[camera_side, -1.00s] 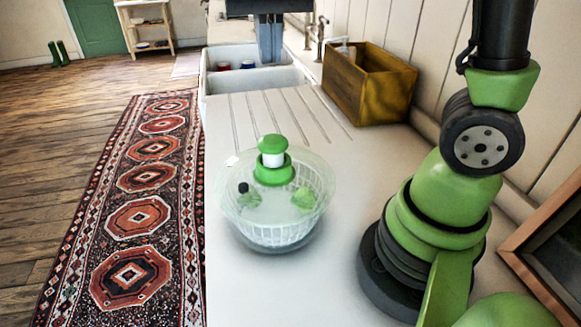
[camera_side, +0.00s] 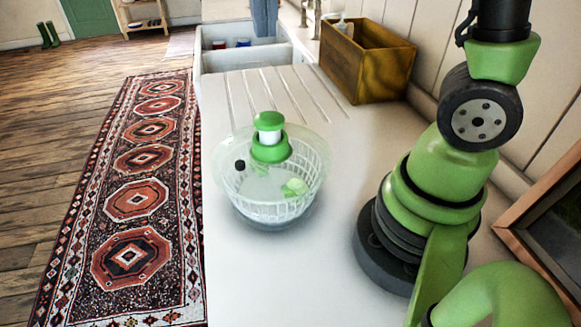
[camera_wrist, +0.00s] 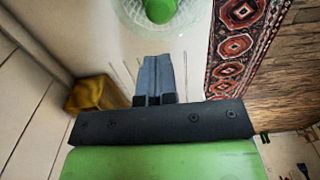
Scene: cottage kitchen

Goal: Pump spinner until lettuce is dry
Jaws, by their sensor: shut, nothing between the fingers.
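The salad spinner (camera_side: 272,204) is a clear bowl with a white basket, standing upright on the white counter. Its green pump knob (camera_side: 269,121) stands up on a white stem above a green collar. Green lettuce (camera_side: 295,187) shows blurrily through the clear lid. A small black button (camera_side: 240,165) is on the lid's left. My gripper (camera_side: 265,30) has grey fingers pointing down, shut and empty, above the knob in the picture and apart from it. In the wrist view my gripper (camera_wrist: 155,62) is shut, with the green knob (camera_wrist: 160,9) beyond its tips.
A wooden box (camera_side: 366,65) stands at the back right against the wall. A white sink (camera_side: 245,57) with drainboard grooves lies behind the spinner. A wooden frame (camera_side: 535,205) leans at the right. The counter's left edge drops to a patterned rug (camera_side: 135,200).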

